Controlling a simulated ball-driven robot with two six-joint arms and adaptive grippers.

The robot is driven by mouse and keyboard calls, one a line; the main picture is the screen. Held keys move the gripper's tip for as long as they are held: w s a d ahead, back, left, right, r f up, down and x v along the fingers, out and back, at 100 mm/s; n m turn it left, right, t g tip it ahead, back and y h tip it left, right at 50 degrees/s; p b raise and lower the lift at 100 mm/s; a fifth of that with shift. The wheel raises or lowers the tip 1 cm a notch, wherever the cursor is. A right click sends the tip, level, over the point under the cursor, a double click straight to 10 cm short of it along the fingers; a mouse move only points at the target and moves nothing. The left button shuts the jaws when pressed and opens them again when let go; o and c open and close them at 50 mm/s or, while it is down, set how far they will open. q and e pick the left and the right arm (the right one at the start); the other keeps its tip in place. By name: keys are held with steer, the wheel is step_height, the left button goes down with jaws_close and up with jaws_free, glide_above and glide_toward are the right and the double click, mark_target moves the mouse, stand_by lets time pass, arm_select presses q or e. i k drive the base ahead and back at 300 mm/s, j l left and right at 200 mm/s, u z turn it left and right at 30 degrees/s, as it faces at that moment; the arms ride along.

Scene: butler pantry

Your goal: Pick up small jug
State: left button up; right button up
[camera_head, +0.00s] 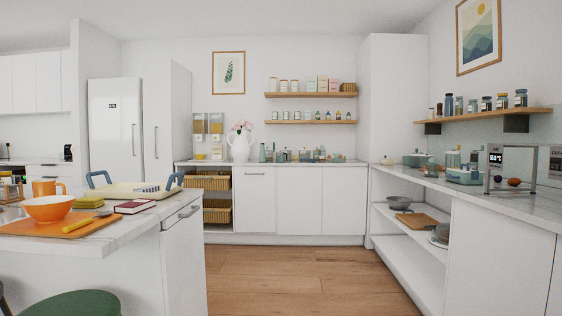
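I cannot make out a small jug for certain. A white two-handled jug-shaped vase (240,149) with pink flowers stands upright at the left end of the back counter (350,163). Several small jars and bottles (301,155) stand to its right on the same counter, too small to tell whether one is a jug. An orange mug (45,188) stands on the island at the left. Neither of my grippers is in view.
The white island (120,232) holds an orange bowl (48,208), an orange board, a dark red book (135,207) and a pale yellow tray. A green stool (80,304) stands in front. The right counter holds teal pots. Wooden floor (310,275) lies clear between.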

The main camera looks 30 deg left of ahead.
mark_target(280, 156)
steer(key=i+j+u, duration=0.35)
steer(key=i, duration=0.95)
steer(key=i+j+u, duration=0.1)
steer(key=i+u, duration=0.2)
steer(key=i, duration=3.6)
